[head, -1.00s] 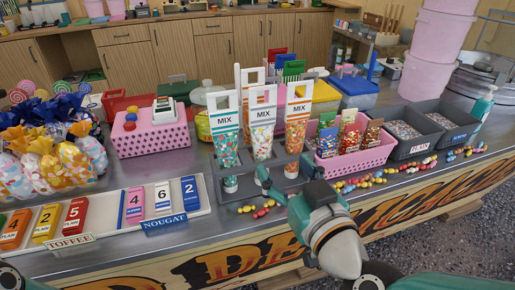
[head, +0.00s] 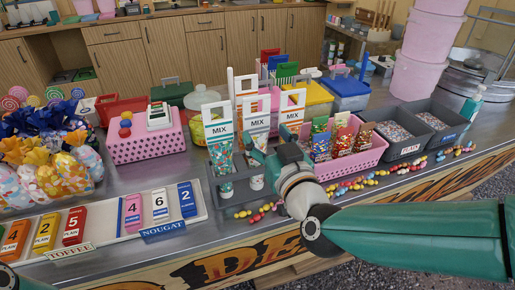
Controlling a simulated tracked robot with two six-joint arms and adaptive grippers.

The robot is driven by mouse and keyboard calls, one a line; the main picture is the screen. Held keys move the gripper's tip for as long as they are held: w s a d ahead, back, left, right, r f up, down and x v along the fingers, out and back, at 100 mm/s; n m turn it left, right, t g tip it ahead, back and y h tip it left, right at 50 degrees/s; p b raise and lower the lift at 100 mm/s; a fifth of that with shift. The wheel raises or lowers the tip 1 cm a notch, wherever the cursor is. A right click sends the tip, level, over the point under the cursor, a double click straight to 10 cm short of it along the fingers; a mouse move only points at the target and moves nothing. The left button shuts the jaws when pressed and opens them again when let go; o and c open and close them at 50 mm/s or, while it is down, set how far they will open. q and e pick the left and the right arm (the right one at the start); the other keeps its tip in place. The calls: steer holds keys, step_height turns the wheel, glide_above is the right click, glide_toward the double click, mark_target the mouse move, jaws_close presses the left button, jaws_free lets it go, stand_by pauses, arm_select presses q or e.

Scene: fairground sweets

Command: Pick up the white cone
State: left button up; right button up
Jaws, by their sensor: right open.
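Three clear tapered cones of mixed sweets, with white MIX labels and white handle tops, stand upright in a grey rack (head: 240,191). They are the left cone (head: 219,140), the middle cone (head: 256,118) and the right cone (head: 292,107). All have white tops, so I cannot tell which one is meant by white. My right gripper (head: 268,158) is open and empty, in front of the middle and right cones. It hides their lower parts; I cannot tell whether it touches one. My left gripper is not in view.
A pink basket (head: 355,163) of sweet packets stands right of the rack, with grey bins (head: 405,150) beyond. Loose sweets (head: 258,211) lie along the front. A nougat and toffee tray (head: 100,243) is front left. A pink crate (head: 150,147) stands behind left.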

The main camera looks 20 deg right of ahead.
mark_target(258, 123)
steer(key=shift+w+a+p, duration=0.15)
steer(key=shift+w+p, duration=0.15)
steer(key=shift+w, duration=2.5)
steer(key=c, duration=1.2)
steer(key=shift+r, duration=0.1)
step_height(258, 123, up, 20)
steer(key=p, duration=0.7)
steer(key=shift+p, duration=0.35)
